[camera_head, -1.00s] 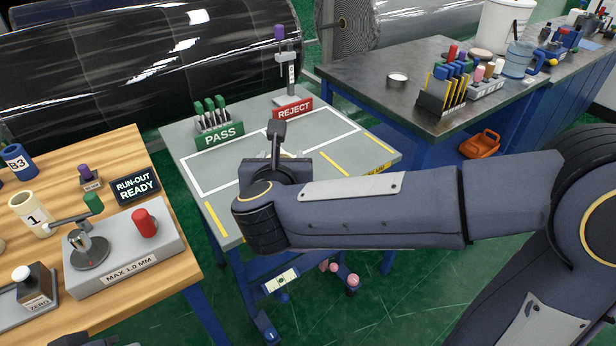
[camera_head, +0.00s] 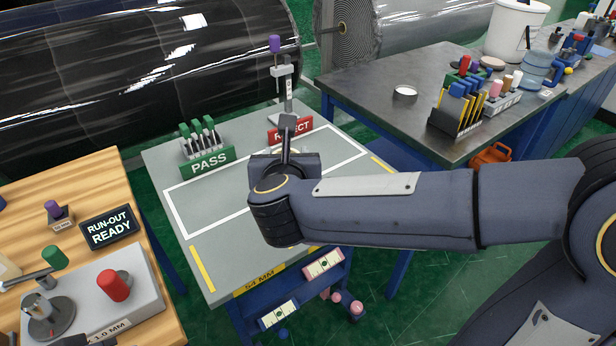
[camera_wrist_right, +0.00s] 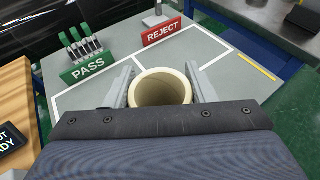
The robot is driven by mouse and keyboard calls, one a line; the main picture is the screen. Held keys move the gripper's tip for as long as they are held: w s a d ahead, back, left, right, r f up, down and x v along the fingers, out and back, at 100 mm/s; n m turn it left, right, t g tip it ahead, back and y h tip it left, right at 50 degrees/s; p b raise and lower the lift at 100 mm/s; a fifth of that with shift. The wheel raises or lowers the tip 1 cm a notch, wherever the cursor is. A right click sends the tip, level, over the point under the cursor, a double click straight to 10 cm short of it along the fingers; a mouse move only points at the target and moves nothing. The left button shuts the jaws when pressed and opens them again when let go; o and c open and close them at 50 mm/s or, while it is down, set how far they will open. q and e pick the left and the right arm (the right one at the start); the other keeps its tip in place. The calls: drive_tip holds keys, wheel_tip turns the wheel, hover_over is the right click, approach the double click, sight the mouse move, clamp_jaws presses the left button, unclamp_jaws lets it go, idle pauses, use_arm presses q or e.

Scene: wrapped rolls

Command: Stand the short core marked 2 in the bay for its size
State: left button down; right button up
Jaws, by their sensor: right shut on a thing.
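My right gripper (camera_wrist_right: 162,82) is shut on a cream hollow core (camera_wrist_right: 163,74), with one finger on each side. The core's open end faces the right wrist camera, and it is held over the grey table. No number shows on it. In the head view my right gripper (camera_head: 286,160) is over the middle of the grey table (camera_head: 225,243), and my arm hides nearly all the core. A yellow 54 MM label (camera_head: 260,280) is on the near edge. My left gripper is not recognisable.
A rack of green-topped tools (camera_head: 203,137) stands at PASS, and a purple-topped gauge post (camera_head: 281,75) behind REJECT. A wooden bench (camera_head: 130,225) with a run-out gauge lies left. A dark bench (camera_head: 370,80) with tools lies right.

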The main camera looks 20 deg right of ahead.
drive_tip(key=w+d+f+b, duration=0.2)
drive_tip(key=w+d+f, duration=0.3)
drive_tip(key=f, duration=0.5)
drive_tip(key=shift+d, duration=0.25)
drive_tip(key=shift+w+f, duration=0.1)
drive_tip(key=shift+w, duration=0.05)
drive_tip(key=shift+f+b, duration=0.15)
drive_tip(key=shift+b, duration=0.15)
drive_tip(key=o, duration=1.1)
